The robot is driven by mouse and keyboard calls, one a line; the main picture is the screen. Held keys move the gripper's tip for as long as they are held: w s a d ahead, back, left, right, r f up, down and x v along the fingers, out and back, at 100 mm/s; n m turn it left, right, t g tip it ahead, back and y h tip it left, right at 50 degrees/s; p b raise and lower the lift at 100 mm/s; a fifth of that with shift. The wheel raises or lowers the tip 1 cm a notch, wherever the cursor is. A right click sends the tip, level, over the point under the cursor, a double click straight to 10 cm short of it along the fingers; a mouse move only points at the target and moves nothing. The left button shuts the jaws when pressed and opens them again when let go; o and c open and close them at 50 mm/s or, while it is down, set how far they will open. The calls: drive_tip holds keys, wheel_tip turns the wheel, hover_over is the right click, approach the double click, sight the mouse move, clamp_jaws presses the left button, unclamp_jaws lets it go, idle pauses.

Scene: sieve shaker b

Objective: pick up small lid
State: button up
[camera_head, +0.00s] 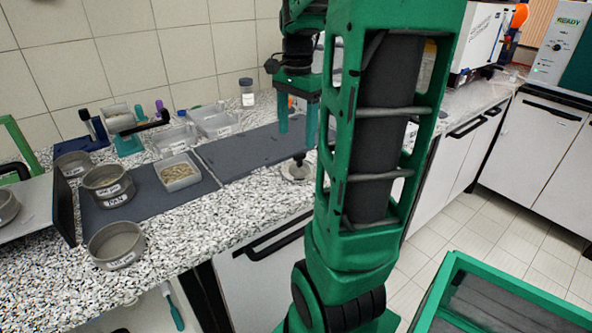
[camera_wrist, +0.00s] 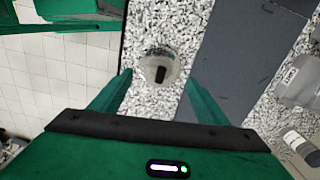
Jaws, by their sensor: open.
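The small lid (camera_head: 297,171) is a round, pale disc with a dark upright knob. It lies on the speckled counter near the front edge, beside the dark mat. In the wrist view the lid (camera_wrist: 158,68) lies ahead of my gripper, roughly centred between the two green fingers. My gripper (camera_wrist: 155,88) is open and empty, and its fingers are apart from the lid. In the head view my gripper (camera_head: 298,118) points down above the counter, higher than the lid and behind it. My arm covers the counter to the right of the lid.
Dark mats (camera_head: 250,155) cover part of the counter (camera_head: 220,215). Round metal sieves (camera_head: 117,245) and a tray of grains (camera_head: 179,172) stand at the left. Clear containers (camera_head: 215,120) and a jar (camera_head: 246,92) stand behind. A green-framed bin (camera_head: 500,290) is at lower right.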

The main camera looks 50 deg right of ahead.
sight(300, 154)
drive_tip(key=shift+w+d+m, duration=0.3)
drive_tip(key=shift+d+m, duration=0.1)
drive_tip(key=shift+d, duration=0.2)
drive_tip(key=shift+d+f, duration=0.2)
wheel_tip(300, 154, down, 5)
drive_tip(key=shift+r, duration=0.1)
drive_tip(key=shift+s+f, duration=0.15)
drive_tip(key=shift+f, duration=1.2)
drive_tip(key=shift+s+f, duration=0.1)
drive_tip(key=shift+f, duration=1.2)
drive_tip(key=c, duration=1.3)
